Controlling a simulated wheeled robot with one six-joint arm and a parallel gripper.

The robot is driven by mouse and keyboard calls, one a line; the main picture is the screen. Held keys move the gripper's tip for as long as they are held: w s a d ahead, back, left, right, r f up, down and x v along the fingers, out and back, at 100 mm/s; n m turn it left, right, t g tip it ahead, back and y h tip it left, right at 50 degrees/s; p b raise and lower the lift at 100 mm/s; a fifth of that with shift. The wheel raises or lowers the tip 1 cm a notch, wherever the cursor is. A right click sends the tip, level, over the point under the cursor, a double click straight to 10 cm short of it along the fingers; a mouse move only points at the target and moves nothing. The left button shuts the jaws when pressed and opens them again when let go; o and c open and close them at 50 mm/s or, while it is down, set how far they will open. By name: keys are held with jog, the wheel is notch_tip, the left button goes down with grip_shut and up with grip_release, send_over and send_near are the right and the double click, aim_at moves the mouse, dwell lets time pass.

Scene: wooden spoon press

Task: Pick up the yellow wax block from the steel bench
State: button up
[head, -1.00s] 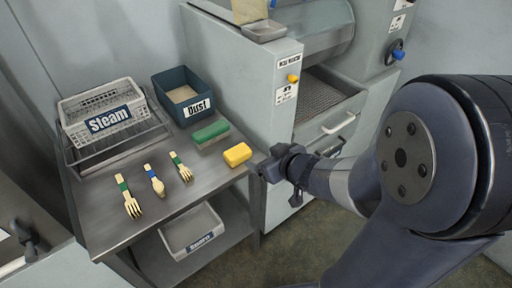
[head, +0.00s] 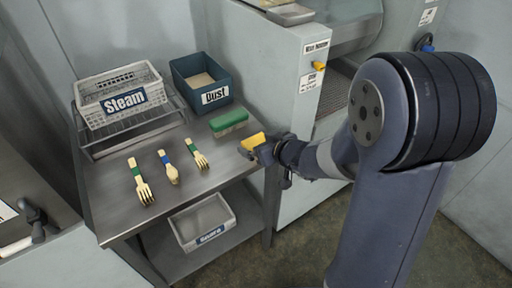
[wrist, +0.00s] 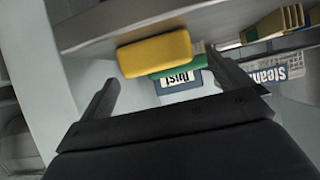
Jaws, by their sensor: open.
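The yellow wax block (head: 252,142) lies at the right edge of the steel bench (head: 205,185), in front of a green block. My gripper (head: 258,151) is at that edge and hides part of the wax block in the head view. In the wrist view the wax block (wrist: 155,53) lies ahead, beyond and between the two spread fingers of my gripper (wrist: 162,80). The jaws are open with nothing between them. I cannot tell from the head view whether a finger touches the block.
A green block (head: 228,123) sits behind the wax block. A blue Dust bin (head: 216,97), a Steam basket (head: 150,92) on a rack, and several wooden utensils (head: 172,172) are on the bench. A pale tray (head: 180,232) is on the lower shelf. A grey machine (head: 265,60) stands right.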

jog(key=shift+w+a+f, duration=0.2)
jog(key=shift+w, duration=0.15)
jog(key=c, duration=1.1)
jog(key=shift+r, duration=0.1)
